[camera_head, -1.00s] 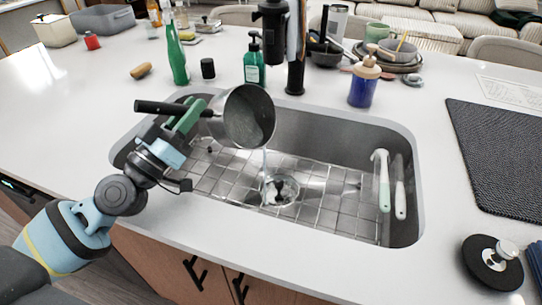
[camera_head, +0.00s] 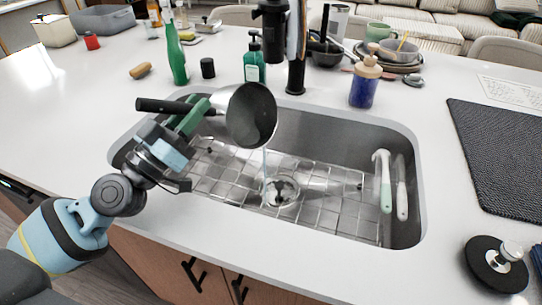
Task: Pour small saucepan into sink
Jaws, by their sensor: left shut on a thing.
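The small saucepan (camera_head: 251,115) is tilted over the left half of the sink, its dark inside facing me. A thin clear stream falls from its lower rim toward the drain. My left gripper (camera_head: 193,116) is shut on the black handle (camera_head: 165,106) of the saucepan, near the pan body. The metal sink (camera_head: 340,129) has a wire grid on its bottom and a round drain (camera_head: 281,190) in the middle. My right gripper is not in view.
Two light-handled brushes (camera_head: 384,182) stand in the sink's right side. A black faucet (camera_head: 296,60), a green soap bottle (camera_head: 254,62) and a blue soap bottle (camera_head: 363,88) line the back edge. A dark mat (camera_head: 500,150) lies right.

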